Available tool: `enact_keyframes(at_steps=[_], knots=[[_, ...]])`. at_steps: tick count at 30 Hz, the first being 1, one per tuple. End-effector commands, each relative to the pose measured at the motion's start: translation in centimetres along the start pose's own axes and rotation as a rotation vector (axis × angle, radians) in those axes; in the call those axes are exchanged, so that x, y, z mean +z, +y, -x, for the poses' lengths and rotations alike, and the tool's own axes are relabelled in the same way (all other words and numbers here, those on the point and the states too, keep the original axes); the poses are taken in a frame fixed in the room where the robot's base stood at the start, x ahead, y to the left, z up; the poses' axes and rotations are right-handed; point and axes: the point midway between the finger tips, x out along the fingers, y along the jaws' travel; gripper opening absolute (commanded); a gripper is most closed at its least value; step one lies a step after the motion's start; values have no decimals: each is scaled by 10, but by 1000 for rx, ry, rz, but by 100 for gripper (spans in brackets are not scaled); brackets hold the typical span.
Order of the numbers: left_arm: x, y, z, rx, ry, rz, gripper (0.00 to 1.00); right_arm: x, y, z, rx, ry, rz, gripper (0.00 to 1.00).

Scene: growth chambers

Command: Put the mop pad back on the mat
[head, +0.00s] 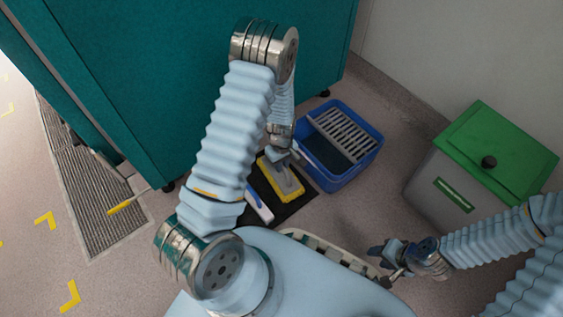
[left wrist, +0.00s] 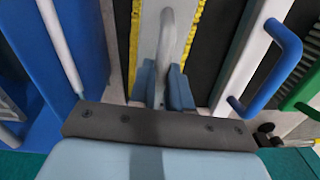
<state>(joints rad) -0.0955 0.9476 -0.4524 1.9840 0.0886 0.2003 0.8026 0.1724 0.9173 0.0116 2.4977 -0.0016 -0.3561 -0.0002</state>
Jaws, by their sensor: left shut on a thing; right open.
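The mop pad (head: 285,185), a grey plate with yellow edges and a handle on top, appears over the black mat (head: 295,206) in the head view. Whether it touches the mat or hangs just above it I cannot tell. My left gripper (head: 284,157) is shut on its handle. In the left wrist view the fingers (left wrist: 164,90) close around the pale handle, and the pad (left wrist: 193,38) runs beneath with a yellow strip. My right gripper (head: 388,256) is open and empty at the lower right, apart from the pad and mat.
A blue bucket (head: 325,177) with a grey grate stands beside the mat. A white and blue tool (head: 260,206) lies left of the pad; its blue handle (left wrist: 285,60) shows in the wrist view. A green-lidded bin (head: 425,186) stands right; a teal cabinet (head: 150,80) rises behind.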

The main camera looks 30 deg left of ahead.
Motion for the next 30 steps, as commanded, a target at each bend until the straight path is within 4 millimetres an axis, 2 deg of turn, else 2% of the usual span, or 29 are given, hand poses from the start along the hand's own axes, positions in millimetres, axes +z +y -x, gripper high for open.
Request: enact_keyframes(at_steps=[9, 10, 15, 25, 30], knots=[[0, 0, -2, 1, 0, 0, 0, 0, 1, -2, 0, 1, 0, 43], [0, 0, -2, 1, 1, 0, 22, 0, 1, -2, 0, 1, 0, 43], [0, 0, -2, 1, 0, 0, 47, 0, 1, -2, 0, 1, 0, 43], [0, 0, 2, 1, 1, 0, 47, 0, 0, 0, 0, 1, 0, 43], [0, 1, 30, 3, 1, -1, 47, 0, -4, 10, 0, -1, 0, 43]])
